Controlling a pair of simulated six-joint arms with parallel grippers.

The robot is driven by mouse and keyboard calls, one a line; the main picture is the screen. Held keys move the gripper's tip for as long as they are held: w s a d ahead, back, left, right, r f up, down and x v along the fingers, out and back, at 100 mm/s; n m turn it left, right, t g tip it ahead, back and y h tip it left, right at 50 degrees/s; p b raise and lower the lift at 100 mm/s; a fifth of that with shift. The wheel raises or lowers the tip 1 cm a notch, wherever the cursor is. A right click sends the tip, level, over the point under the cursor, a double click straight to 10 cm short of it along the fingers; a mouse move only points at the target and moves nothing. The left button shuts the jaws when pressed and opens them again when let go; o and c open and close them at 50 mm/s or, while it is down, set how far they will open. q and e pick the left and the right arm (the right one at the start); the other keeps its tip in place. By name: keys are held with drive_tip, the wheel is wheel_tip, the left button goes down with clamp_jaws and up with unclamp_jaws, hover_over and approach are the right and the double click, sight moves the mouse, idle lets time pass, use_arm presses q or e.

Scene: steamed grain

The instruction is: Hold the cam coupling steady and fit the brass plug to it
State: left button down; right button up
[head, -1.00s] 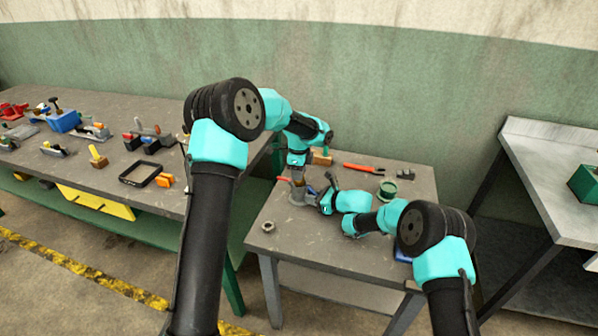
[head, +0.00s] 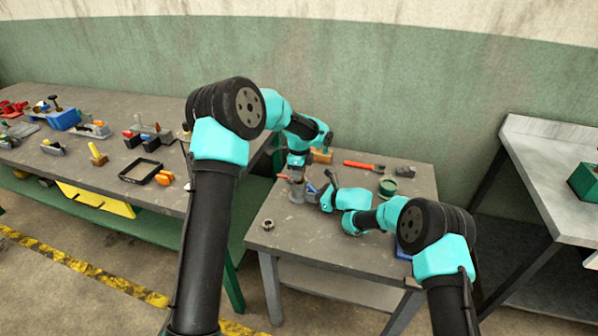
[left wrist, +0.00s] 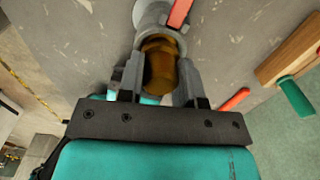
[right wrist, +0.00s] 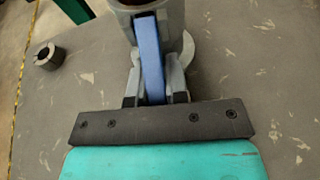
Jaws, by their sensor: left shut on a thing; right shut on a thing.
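The grey cam coupling (head: 297,194) stands on the small table, partly hidden by my grippers. In the left wrist view its mouth (left wrist: 176,38) points towards me, with a red lever (left wrist: 179,12) at its rim. The brass plug (left wrist: 160,72) is between the fingers of my left gripper (left wrist: 161,78), which is shut on it. The plug's far end is at or inside the coupling's mouth; how deep is hidden. My right gripper (right wrist: 156,78) is shut on the coupling (right wrist: 174,22), one finger on each side of its blue lever (right wrist: 150,55).
A loose dark ring (head: 268,226) lies near the table's front left. A red-handled tool (head: 358,165), a green round part (head: 388,187) and a wooden block (head: 321,157) lie towards the back. A long bench (head: 60,165) with several tools stands left.

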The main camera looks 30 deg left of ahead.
use_arm(q)
drive_tip(key=shift+f, duration=0.1)
use_arm(e)
drive_tip(key=shift+s+f, duration=0.1)
drive_tip(key=shift+f, duration=0.05)
use_arm(q)
drive_tip(key=c, duration=0.7)
unclamp_jaws()
wheel_tip(320, 180, up, 12)
drive_tip(key=shift+r, duration=0.1)
idle(0.9)
use_arm(e)
drive_tip(key=o, duration=0.8)
